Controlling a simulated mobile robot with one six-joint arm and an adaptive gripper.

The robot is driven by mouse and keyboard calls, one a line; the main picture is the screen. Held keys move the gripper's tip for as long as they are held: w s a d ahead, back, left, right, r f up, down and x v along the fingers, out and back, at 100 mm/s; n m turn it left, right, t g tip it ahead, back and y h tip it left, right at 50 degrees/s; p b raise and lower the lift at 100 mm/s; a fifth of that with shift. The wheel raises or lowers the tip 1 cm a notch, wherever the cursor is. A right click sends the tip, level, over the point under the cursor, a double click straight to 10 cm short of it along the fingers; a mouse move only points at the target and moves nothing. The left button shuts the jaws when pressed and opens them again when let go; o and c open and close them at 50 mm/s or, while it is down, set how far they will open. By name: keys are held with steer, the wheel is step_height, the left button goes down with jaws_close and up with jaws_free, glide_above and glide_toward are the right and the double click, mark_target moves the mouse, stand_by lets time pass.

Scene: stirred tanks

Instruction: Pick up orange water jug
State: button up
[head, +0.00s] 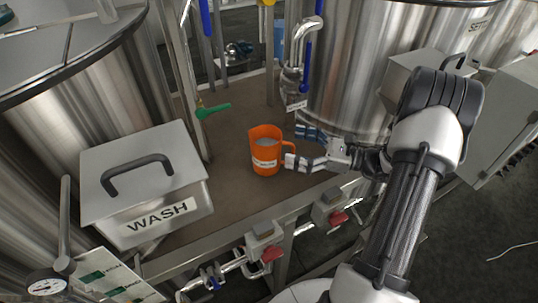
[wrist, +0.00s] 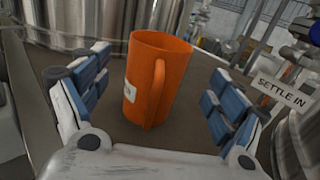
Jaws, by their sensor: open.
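The orange water jug (head: 264,150) stands upright on the brown platform in the head view, with a white label on its front and its handle on the right side. My gripper (head: 297,147) is open just to the right of the jug, its fingers pointing left toward the handle. In the wrist view the jug (wrist: 156,80) stands ahead, between the two blue-padded fingers of my gripper (wrist: 155,95), with its handle facing the camera. A gap shows between the jug and each finger. The jug's far side is hidden.
A metal box marked WASH (head: 145,185) stands left of the jug. A steel tank (head: 345,80) rises behind my gripper, beside a pipe (head: 296,65). A green-handled valve (head: 213,110) is behind left. Red-handled valves (head: 271,253) line the platform's front edge. The platform (head: 235,200) is bare around the jug.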

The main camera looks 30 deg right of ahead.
mark_target(269, 139)
steer(key=x, duration=0.4)
steer(key=b+x, duration=0.1)
steer(key=x, duration=0.3)
steer(key=shift+r, duration=0.2)
steer(key=shift+c, duration=0.6)
jaws_close()
stand_by(0.4)
